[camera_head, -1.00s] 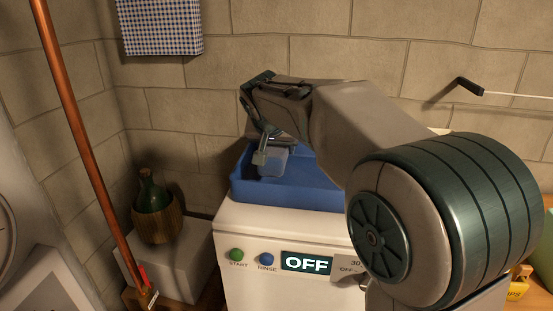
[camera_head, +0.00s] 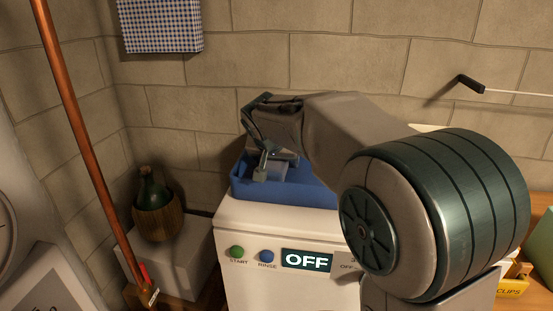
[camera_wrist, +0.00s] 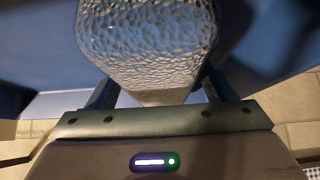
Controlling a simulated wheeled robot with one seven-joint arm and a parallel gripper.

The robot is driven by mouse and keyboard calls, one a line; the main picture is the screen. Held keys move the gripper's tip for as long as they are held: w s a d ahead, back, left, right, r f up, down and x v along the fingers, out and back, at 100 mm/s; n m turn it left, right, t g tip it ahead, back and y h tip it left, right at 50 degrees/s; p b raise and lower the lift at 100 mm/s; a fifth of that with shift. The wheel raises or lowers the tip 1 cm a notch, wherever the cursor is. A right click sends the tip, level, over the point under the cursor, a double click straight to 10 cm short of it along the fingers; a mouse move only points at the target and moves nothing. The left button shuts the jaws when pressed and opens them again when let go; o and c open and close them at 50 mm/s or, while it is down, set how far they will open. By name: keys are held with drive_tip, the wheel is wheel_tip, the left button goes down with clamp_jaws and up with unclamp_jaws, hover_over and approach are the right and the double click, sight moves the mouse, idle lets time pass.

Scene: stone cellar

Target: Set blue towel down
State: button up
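A pale blue-grey block with a dimpled surface, which I take to be the blue towel (camera_wrist: 148,40), sits between my fingers in the wrist view. It shows small in the head view (camera_head: 278,171), partly hidden by my gripper. My gripper (camera_head: 268,170) points down and appears closed on its sides. It is low inside a blue open tray (camera_head: 285,194) on top of a white machine (camera_head: 243,222). Whether the towel touches the tray floor cannot be told.
The machine has START and RINSE buttons and an OFF display (camera_head: 307,262). Left are a green bottle in a wicker base (camera_head: 155,215) and a copper pipe (camera_head: 88,160). A checked cloth (camera_head: 162,25) hangs on the stone wall behind. A yellow clips box (camera_head: 510,288) is at right.

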drive_tip(key=shift+r, duration=0.1)
drive_tip(key=shift+s+r, duration=0.1)
drive_tip(key=shift+r, duration=0.1)
drive_tip(key=v, duration=1.1)
drive_tip(key=shift+s+a+r+b, duration=0.1)
drive_tip(key=shift+s+r+b, duration=0.1)
drive_tip(key=shift+s+b, duration=0.1)
